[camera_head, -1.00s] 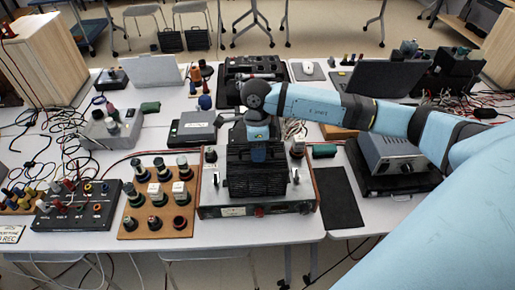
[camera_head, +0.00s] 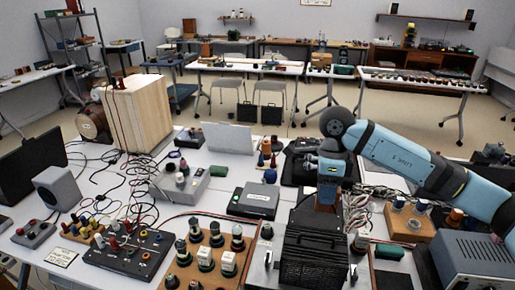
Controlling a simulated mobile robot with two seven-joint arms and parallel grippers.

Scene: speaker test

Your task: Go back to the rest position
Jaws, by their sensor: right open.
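My right arm comes in from the right edge in light blue and black. Its wrist bends down so that the right gripper (camera_head: 327,196) points at the table. The gripper hangs behind the black ribbed block (camera_head: 316,248) of the unit at the bottom of the view. The jaws are open and I see nothing held between them. The fingertips are small and partly hidden, so I cannot tell how far they are from the block. My left gripper is not in view.
The white table (camera_head: 190,207) is crowded. A wooden board with several capped posts (camera_head: 210,255) and a black panel with knobs (camera_head: 128,252) stand left of the unit. A grey instrument (camera_head: 475,262) is under my right arm. A wooden speaker box (camera_head: 137,112) stands at the back left.

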